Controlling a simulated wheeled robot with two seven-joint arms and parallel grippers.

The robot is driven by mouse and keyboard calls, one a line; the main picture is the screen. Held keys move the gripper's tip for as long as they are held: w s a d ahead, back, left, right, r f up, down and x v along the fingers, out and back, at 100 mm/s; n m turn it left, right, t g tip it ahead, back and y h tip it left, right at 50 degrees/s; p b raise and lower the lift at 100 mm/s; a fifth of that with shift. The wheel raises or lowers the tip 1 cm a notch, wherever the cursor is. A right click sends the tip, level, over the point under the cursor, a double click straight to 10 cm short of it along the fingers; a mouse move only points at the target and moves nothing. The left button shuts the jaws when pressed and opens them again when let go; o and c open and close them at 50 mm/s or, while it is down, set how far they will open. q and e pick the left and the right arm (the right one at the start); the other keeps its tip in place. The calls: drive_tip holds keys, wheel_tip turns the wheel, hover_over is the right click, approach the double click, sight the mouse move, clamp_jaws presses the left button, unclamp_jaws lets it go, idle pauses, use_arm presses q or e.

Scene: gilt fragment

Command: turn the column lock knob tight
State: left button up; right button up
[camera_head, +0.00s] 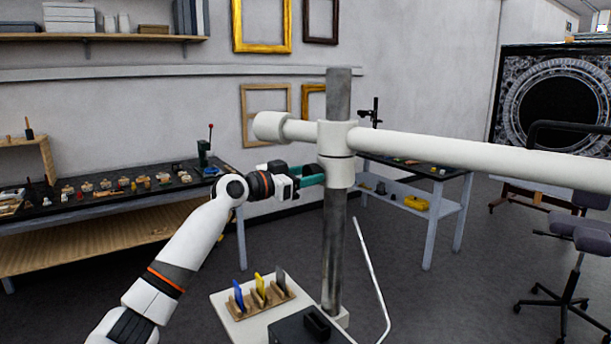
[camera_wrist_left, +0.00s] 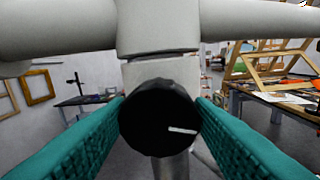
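The lock knob (camera_wrist_left: 160,115) is a round black knob with a white mark, facing me in the left wrist view. The mark points right and slightly down. The knob sits on the white collar (camera_head: 336,154) around the grey column (camera_head: 334,225). My left gripper (camera_head: 322,174) is at the collar, and its teal fingers flank the knob, one on each side. In the wrist view I see no clear gap between fingers and knob; the fingertips are hidden behind its rim. In the head view the knob is hidden. My right gripper is out of view.
A white horizontal arm (camera_head: 470,155) runs through the collar top, above my gripper. Below, a white base plate (camera_head: 228,312) carries a wooden holder with upright blue, yellow and grey cards. A workbench (camera_head: 110,205) stands left, a chair (camera_head: 565,280) right.

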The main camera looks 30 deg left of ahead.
use_arm(q)
drive_tip(key=c, duration=0.4)
drive_tip(key=m+b, duration=0.5)
drive_tip(key=m, duration=0.1)
drive_tip(key=m+b, duration=0.5)
drive_tip(key=m, duration=0.1)
drive_tip(key=shift+f+h, duration=0.2)
drive_tip(key=shift+h, duration=0.2)
drive_tip(key=shift+c, duration=0.2)
drive_tip(key=o, duration=1)
